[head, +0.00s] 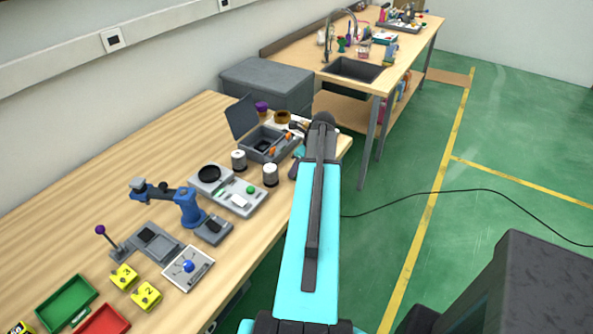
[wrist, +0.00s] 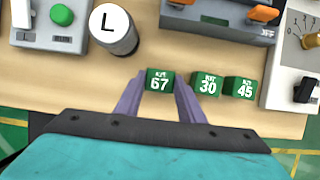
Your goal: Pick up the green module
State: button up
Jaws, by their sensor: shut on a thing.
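Three small green modules with white numbers stand in a row near the table edge in the wrist view: 67 (wrist: 159,80), 30 (wrist: 207,84) and 45 (wrist: 244,88). My gripper (wrist: 160,88) has its two purple fingers on either side of module 67 and is shut on it. Modules 30 and 45 sit just right of the right finger, apart from it. I cannot tell whether module 67 is touching the table. In the head view my arm hides the modules.
A cylinder marked L (wrist: 113,30) stands left of the fingers. A grey device with orange parts (wrist: 218,20) lies behind the modules. A white meter box (wrist: 292,80) stands to the right. The head view shows the wooden workbench (head: 90,240) and a far sink bench (head: 300,40).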

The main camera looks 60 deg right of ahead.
jog(key=shift+r, duration=0.15)
jog(key=shift+r+b, duration=0.85)
jog(key=shift+r, duration=0.65)
jog(key=s+d+b, duration=0.2)
jog(key=s, duration=0.5)
jog(key=s+d+r+b, duration=0.1)
jog(key=s+d+b, duration=0.1)
jog(key=s, duration=0.6)
jog(key=shift+s+d+r, duration=0.15)
jog(key=shift+d+r, duration=0.15)
jog(key=shift+s, duration=0.1)
